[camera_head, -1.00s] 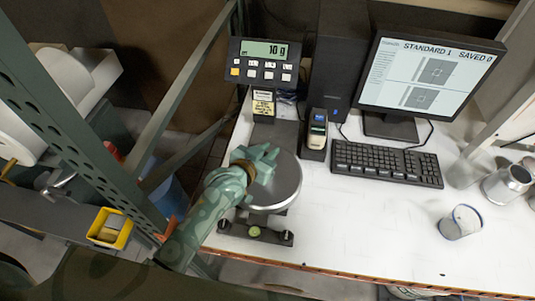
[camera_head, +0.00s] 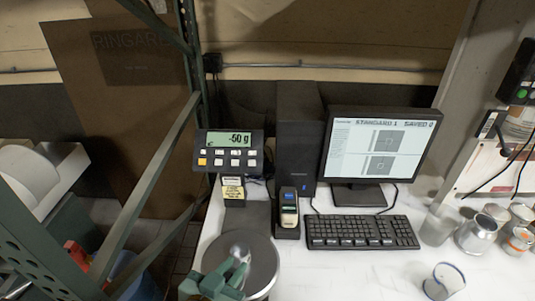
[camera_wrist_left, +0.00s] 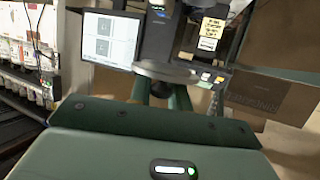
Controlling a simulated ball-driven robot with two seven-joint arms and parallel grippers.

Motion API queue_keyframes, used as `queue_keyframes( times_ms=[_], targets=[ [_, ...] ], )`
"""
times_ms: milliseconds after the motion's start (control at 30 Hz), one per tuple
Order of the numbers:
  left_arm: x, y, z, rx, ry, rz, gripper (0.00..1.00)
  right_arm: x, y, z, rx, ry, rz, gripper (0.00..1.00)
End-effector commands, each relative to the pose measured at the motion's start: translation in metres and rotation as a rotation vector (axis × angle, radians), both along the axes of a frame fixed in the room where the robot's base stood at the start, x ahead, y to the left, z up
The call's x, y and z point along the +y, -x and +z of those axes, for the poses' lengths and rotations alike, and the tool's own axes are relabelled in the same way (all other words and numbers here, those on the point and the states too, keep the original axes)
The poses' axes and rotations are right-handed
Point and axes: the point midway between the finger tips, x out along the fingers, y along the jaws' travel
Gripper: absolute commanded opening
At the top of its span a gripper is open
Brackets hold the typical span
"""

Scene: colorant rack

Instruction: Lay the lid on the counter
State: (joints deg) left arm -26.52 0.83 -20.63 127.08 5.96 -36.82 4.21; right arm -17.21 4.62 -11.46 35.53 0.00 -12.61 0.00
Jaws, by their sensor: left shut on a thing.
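My left gripper (camera_head: 232,275) is low in the head view, over a round silver disc (camera_head: 256,247) at the scale. In the left wrist view, which looks upside down, the gripper (camera_wrist_left: 162,94) is shut on a small dark knob, which I take to be part of the lid (camera_wrist_left: 162,88). A grey disc (camera_wrist_left: 165,71) shows edge-on beside the knob; whether it is the lid or the scale pan I cannot tell. The scale display (camera_head: 228,140) reads -50 g. My right gripper is not in view.
The white counter (camera_head: 335,275) is clear in front of the keyboard (camera_head: 360,231). A clear blue-rimmed cup (camera_head: 445,282) stands at the lower right, with metal cans (camera_head: 476,234) beyond it. A monitor (camera_head: 380,155) and a handheld device (camera_head: 288,210) stand behind.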

Motion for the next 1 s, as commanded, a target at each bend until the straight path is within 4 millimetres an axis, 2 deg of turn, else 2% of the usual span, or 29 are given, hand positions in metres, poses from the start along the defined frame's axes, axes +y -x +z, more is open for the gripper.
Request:
queue_keyframes(
  times_ms=[33,167,300,400,533,600,733,1000],
  targets=[
    [0.013,-0.002,-0.009,-0.002,-0.003,0.036,0.00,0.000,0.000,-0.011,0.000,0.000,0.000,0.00],
    [0.041,-0.018,-0.033,-0.006,-0.003,0.123,0.00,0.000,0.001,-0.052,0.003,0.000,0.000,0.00],
    [0.075,-0.039,-0.058,-0.007,-0.001,0.227,0.00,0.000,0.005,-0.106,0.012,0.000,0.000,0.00],
    [0.096,-0.053,-0.071,-0.006,0.001,0.287,0.00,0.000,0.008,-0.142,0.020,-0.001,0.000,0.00],
    [0.112,-0.068,-0.081,-0.003,0.002,0.332,0.00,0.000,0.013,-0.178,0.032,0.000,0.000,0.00],
    [0.117,-0.074,-0.084,-0.002,0.003,0.344,0.00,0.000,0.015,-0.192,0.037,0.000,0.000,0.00],
    [0.121,-0.082,-0.088,-0.001,0.000,0.352,0.00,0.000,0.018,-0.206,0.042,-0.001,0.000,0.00],
    [0.120,-0.085,-0.086,-0.001,0.000,0.351,0.00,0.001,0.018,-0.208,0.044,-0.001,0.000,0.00]
  ],
)
